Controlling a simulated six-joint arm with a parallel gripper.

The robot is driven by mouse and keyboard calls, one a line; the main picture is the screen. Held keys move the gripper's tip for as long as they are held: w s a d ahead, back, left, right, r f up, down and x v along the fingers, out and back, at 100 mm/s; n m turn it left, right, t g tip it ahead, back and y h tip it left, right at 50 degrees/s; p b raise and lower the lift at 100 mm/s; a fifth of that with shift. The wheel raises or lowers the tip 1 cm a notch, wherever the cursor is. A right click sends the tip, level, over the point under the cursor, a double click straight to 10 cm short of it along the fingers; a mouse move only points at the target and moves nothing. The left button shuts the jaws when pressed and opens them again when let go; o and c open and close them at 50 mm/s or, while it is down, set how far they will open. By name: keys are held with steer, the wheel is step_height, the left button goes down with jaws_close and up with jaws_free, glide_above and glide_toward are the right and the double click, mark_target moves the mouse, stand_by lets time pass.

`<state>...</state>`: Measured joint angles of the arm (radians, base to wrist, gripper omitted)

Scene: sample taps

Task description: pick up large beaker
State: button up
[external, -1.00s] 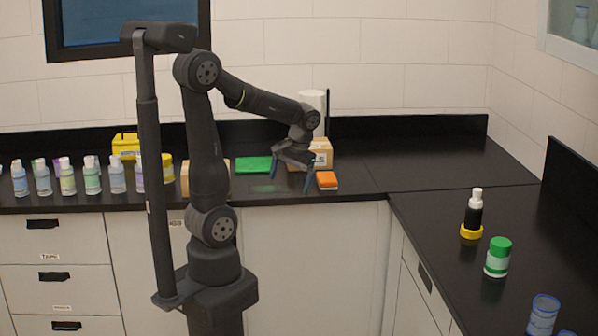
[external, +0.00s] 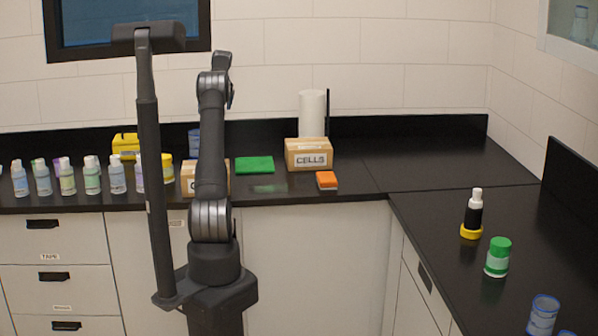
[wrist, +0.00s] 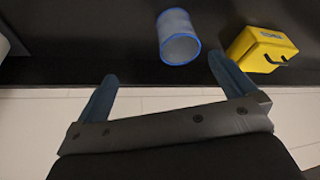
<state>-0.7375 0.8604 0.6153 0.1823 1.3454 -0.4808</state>
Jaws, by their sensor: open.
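A clear beaker with a blue rim (wrist: 178,38) stands on the black counter in the wrist view, beyond my fingertips and toward the right one. In the external view part of this blue beaker (external: 193,142) shows just left of my arm, which hides the rest. My gripper (wrist: 162,67) is open and empty, its two fingers spread wide and apart from the beaker. In the external view my gripper is hidden behind my arm. Another blue-rimmed beaker (external: 542,315) stands on the right counter, with a piece of a further blue one at the bottom edge.
A yellow box (wrist: 262,50) stands close beside the beaker; it also shows in the external view (external: 125,144). Several capped bottles (external: 92,176) line the left counter. A cardboard box (external: 308,154), green pad (external: 255,165) and orange sponge (external: 326,180) lie right of my arm.

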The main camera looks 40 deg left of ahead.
steer(key=shift+n, duration=0.4)
steer(key=shift+w+a+f, duration=0.1)
steer(key=shift+a+f, duration=1.75)
steer(key=shift+f, duration=0.8)
steer(key=shift+w+a+f, duration=0.1)
steer(key=shift+a+f, duration=1.75)
steer(key=shift+f, duration=0.8)
steer(key=shift+w+a+f, duration=0.1)
steer(key=shift+a+f, duration=1.75)
steer(key=shift+f, duration=0.8)
steer(key=c, duration=1)
